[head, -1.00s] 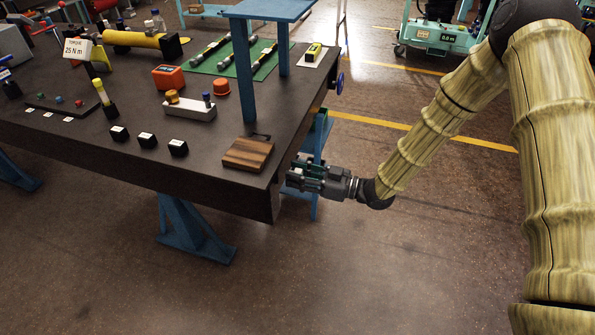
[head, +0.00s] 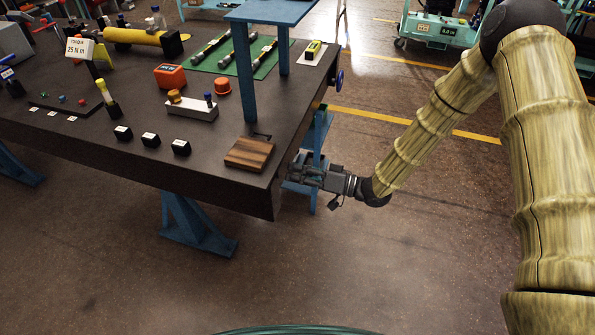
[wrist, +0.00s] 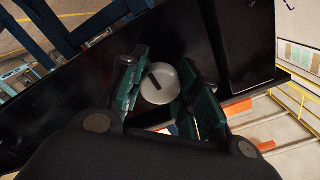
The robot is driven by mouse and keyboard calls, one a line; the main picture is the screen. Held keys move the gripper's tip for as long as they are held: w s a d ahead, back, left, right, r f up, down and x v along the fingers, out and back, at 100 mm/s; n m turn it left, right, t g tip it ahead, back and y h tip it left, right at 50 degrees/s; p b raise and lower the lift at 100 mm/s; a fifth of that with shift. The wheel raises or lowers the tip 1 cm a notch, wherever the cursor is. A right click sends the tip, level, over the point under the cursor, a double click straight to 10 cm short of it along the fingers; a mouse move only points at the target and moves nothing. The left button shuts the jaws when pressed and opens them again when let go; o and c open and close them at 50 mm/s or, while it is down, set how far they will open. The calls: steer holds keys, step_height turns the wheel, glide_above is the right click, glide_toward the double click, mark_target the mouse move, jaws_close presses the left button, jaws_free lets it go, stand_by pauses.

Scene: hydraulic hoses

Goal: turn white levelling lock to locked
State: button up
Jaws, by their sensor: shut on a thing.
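The white levelling lock (wrist: 158,83) is a round pale knob with a dark slot mark, on the dark side of the bench. It shows between my fingers in the wrist view, its mark tilted. My gripper (wrist: 157,88) is shut on the knob, with one teal-padded finger on each side. In the head view my gripper (head: 298,174) is at the right edge of the bench, just below the top. The knob is hidden there. I see no readable locked or unlocked label near the knob.
The dark bench top (head: 215,172) carries a wooden block (head: 249,154) near the corner by my gripper, and several small parts farther left. A blue stand (head: 250,75) rises from the bench. The floor in front is open.

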steer(key=shift+w, duration=0.1)
steer(key=shift+r, duration=0.1)
stand_by(0.4)
steer(key=o, duration=1.1)
steer(key=shift+c, duration=0.2)
steer(key=shift+d, duration=0.1)
steer(key=v, duration=1.2)
